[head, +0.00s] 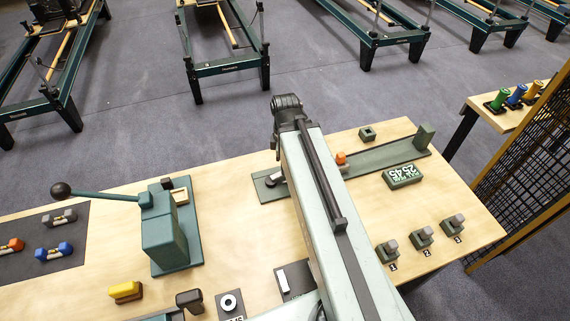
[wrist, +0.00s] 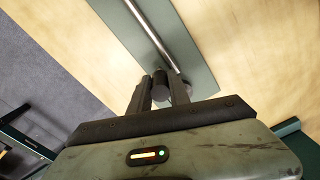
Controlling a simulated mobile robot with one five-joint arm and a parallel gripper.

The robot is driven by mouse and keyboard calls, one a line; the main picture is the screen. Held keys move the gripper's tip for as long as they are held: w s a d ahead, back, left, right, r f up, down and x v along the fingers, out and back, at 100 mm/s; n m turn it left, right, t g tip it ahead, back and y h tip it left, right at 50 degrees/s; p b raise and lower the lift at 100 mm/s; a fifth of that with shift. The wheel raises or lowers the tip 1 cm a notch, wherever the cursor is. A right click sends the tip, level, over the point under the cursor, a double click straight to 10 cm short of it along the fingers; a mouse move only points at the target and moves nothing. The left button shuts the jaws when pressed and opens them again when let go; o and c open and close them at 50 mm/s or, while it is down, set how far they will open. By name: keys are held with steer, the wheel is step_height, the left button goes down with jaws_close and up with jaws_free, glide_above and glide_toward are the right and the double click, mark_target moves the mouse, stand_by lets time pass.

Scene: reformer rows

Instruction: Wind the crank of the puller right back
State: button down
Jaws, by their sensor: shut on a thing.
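The puller is a long green base plate (head: 390,154) with a rail, lying across the far side of the wooden bench. An orange piece (head: 341,158) shows on it just right of my arm, and an upright green block (head: 424,136) stands at its right end. In the wrist view, my gripper (wrist: 160,80) is shut on the dark crank knob (wrist: 160,88), one finger on each side. In the head view, my arm hides most of the crank at the plate's left end.
A green box with upside-down white characters (head: 402,176) stands in front of the puller. A green lever unit (head: 165,238) with a black ball handle is on the left. Several small switches (head: 422,237) sit at the right front. A mesh screen (head: 530,160) stands off the right side.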

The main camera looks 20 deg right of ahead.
steer(key=c, duration=1.2)
jaws_free()
steer(key=shift+c, duration=0.2)
step_height(320, 180, up, 8)
steer(key=p, duration=0.8)
steer(key=shift+f, duration=0.1)
